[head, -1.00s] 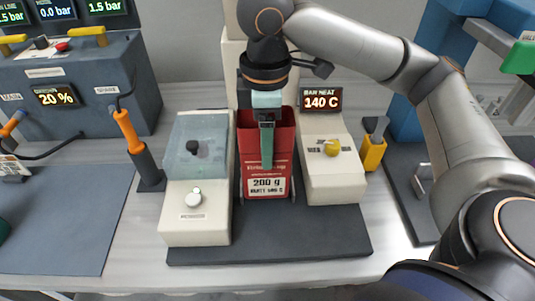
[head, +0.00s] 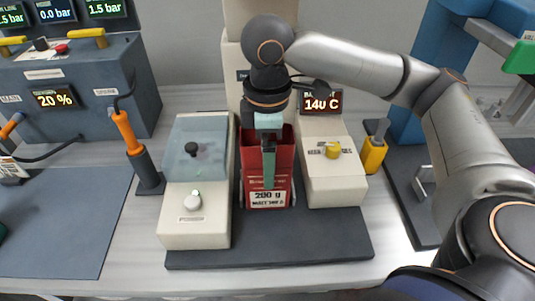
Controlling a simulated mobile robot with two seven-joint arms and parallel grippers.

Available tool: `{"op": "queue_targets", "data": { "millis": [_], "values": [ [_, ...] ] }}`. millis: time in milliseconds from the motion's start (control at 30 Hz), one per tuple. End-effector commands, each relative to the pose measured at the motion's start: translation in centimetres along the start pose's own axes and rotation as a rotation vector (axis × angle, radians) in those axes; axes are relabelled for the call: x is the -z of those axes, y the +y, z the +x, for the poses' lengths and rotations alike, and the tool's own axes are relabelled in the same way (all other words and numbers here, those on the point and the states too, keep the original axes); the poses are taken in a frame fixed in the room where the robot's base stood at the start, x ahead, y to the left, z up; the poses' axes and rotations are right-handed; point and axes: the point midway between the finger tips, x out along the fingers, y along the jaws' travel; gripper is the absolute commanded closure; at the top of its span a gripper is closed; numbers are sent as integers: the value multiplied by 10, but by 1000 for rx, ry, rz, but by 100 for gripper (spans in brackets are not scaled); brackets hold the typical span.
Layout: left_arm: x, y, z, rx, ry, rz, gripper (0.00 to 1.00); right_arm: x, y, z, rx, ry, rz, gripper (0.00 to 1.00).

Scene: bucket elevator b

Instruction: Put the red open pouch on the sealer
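The red open pouch (head: 283,165) is upright with its mouth up and a "200 g" label on its front. It is between the two cream housings of the sealer (head: 193,232), above or on its dark base. I cannot tell whether its bottom touches the base. My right gripper (head: 268,178) comes down over the pouch from above, with a teal finger upright against the red front. The other finger is hidden. The pouch moves with the gripper, so it appears gripped.
The sealer has a clear-lidded left housing and a right housing with a yellow knob (head: 333,150) and a 140 C display (head: 321,101). An orange-handled tool (head: 127,132) stands left and a yellow one (head: 374,153) right. A grey mat (head: 65,220) at left has free room.

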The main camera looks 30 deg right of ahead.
Motion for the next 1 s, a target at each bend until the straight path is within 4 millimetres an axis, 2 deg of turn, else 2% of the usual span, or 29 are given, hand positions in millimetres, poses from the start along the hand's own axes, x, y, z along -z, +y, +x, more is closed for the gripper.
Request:
{"op": "queue_targets", "data": {
  "millis": [200, 500, 633, 767, 1000],
  "values": [
    [-2, -1, 2, 1, -1, 0, 100, 0, 0, -3, -2, 1, 0, 0],
    [9, -5, -8, 13, 7, 1, 100, 1, 0, -55, -1, 3, 0, 0],
    [9, -9, -11, 23, 6, 0, 100, 0, 0, -71, -1, 1, 1, 0],
    [4, -10, -12, 25, -1, -2, 100, 0, 0, -78, -1, 1, 1, 0],
    [-1, -9, -12, 25, -8, -4, 100, 0, 0, -78, 0, 0, 0, 0]
  ]
}}
